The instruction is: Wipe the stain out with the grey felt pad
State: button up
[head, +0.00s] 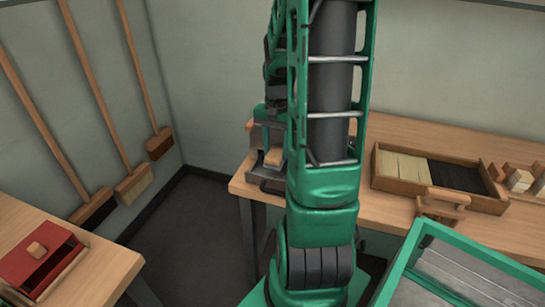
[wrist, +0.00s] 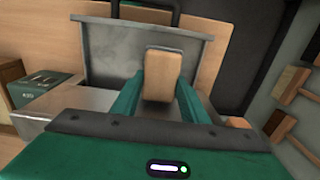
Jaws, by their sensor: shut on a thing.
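In the wrist view my gripper (wrist: 160,92) has its two green fingers closed on the sides of a tan wooden block (wrist: 163,68). A block of the same tan colour (head: 274,157) shows in the head view at the left end of the back bench, beside my arm. A broad grey plate-like piece (wrist: 105,48) stands behind the block in the wrist view. I cannot tell whether the block is the handle of the grey felt pad or whether this grey piece is the pad. No stain can be made out; my arm hides part of the bench.
The back bench (head: 395,130) carries a wooden tray (head: 388,186) of pale and dark bristles. A red box (head: 40,258) sits on the left table. Brooms (head: 132,184) lean on the wall. A green-framed case (head: 430,232) stands front right. A green box (wrist: 45,90) shows at the wrist view's left.

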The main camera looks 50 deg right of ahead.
aim_at(277, 151)
jog(key=shift+r, duration=1.75)
